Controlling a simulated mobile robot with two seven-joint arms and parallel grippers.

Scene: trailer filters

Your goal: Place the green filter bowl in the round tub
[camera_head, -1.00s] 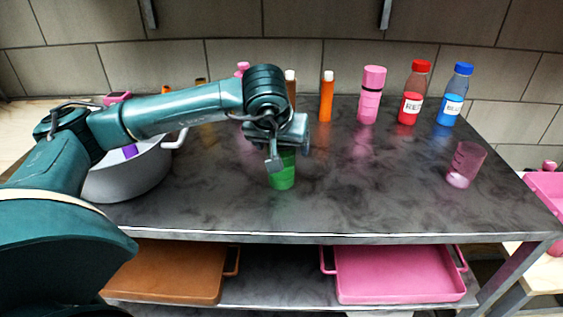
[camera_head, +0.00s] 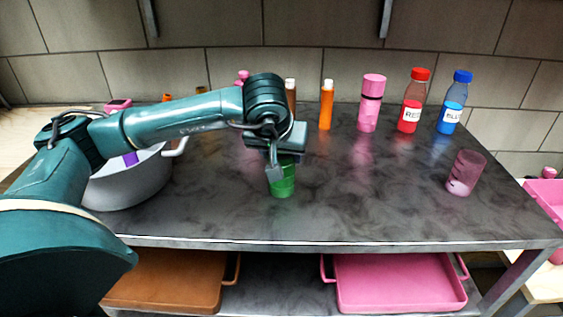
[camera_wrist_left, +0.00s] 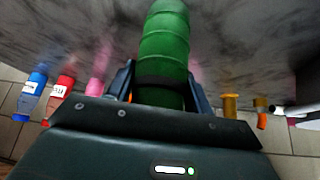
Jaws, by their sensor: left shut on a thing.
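The green filter bowl (camera_head: 283,181) is upright at the middle of the dark table, just below my left gripper (camera_head: 276,168). In the left wrist view the green bowl (camera_wrist_left: 164,50) lies between the two fingers of my left gripper (camera_wrist_left: 163,85), which is shut on it. I cannot tell whether its base touches the table. The round tub (camera_head: 130,184) is grey, with a light handle, at the table's left. My left arm crosses in front of part of it, and a purple thing (camera_head: 130,158) shows inside. My right gripper is not in view.
Along the back stand orange bottles (camera_head: 326,105), a pink bottle (camera_head: 371,103), a red bottle (camera_head: 412,101) and a blue bottle (camera_head: 454,102). A clear pink cup (camera_head: 465,172) is at right. Brown (camera_head: 165,281) and pink (camera_head: 400,282) trays sit on the lower shelf. The table's front middle is clear.

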